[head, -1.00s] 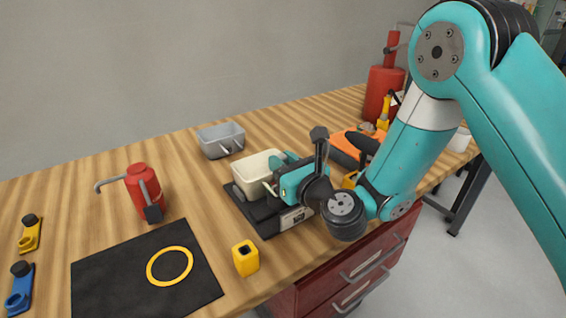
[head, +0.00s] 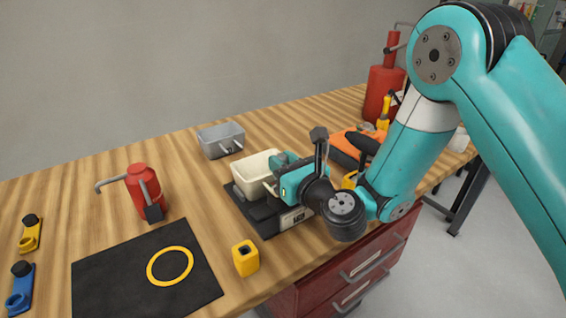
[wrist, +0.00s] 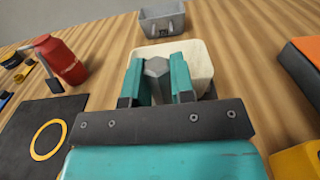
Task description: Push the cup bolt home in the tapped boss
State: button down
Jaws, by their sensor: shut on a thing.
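My gripper (wrist: 158,85) is shut on a grey hex-headed part, the cup bolt (wrist: 157,67), held between two teal fingers in the wrist view. The bolt points toward the cream cup (wrist: 200,58), directly beyond the fingers. In the head view, the cream cup (head: 252,165) sits on a black base (head: 262,221), and my gripper is at its right side. The bolt's shank, its tip and the tapped boss are hidden, so I cannot tell how deep the bolt sits.
A grey bucket (head: 221,139) with two pegs stands behind the cup. An orange-topped box (head: 347,148) is close behind my wrist.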

jog(key=shift+f+b, duration=1.45)
jog(key=shift+f, duration=0.05)
jog(key=c, duration=0.9)
grip_release()
